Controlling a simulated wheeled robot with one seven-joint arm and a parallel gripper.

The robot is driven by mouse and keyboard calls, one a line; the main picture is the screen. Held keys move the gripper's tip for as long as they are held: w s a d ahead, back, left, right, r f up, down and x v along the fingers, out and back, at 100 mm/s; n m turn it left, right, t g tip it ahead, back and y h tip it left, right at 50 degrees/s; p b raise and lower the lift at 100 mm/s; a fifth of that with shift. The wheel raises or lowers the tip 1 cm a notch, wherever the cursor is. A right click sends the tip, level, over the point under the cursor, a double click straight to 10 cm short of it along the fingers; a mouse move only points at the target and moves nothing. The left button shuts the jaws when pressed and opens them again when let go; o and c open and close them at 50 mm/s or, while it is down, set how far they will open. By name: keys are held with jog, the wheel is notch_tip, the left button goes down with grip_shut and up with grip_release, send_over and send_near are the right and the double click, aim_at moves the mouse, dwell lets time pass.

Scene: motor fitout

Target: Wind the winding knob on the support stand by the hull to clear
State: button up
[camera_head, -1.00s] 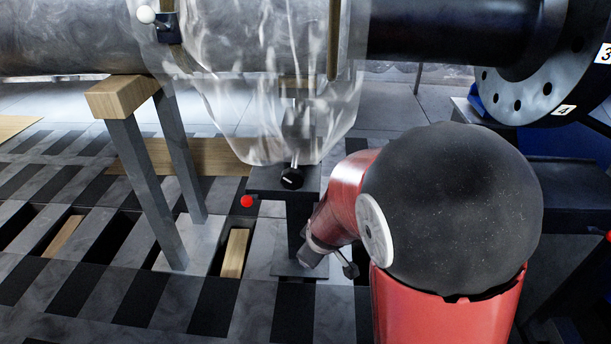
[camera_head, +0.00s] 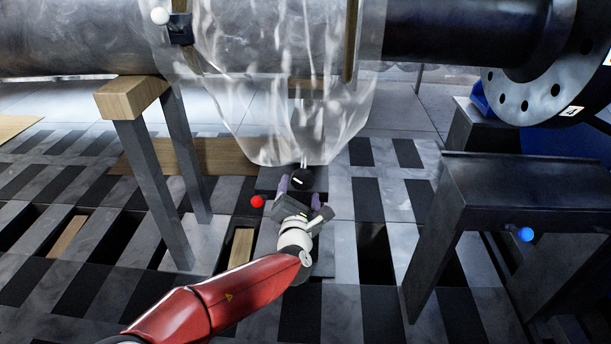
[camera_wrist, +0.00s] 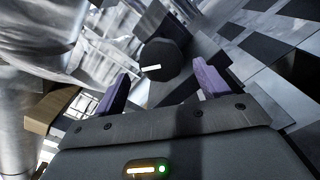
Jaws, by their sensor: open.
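The winding knob (camera_head: 302,180) is dark and round with a white bar mark. It sits on top of the support stand (camera_head: 265,183), below the clear plastic sheet. In the wrist view the knob (camera_wrist: 166,60) shows ahead of the two purple fingers, with its white mark facing me. My gripper (camera_head: 300,187) is open at the knob; in the wrist view my gripper (camera_wrist: 162,82) has a finger on each side, with the knob at or just beyond the tips. I cannot tell whether they touch it. My gripper and wrist hide most of the stand.
A large grey cylinder (camera_head: 80,40) runs overhead, partly wrapped in the plastic sheet (camera_head: 270,110). A wood-topped trestle (camera_head: 130,97) stands left. A red ball (camera_head: 257,201) sits beside the stand. A dark bench (camera_head: 510,185) with a blue knob (camera_head: 525,234) is at right. The floor has open slots.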

aim_at(301, 184)
jog(key=w, duration=0.6)
jog(key=shift+w+d, duration=0.15)
jog(key=shift+w, duration=0.25)
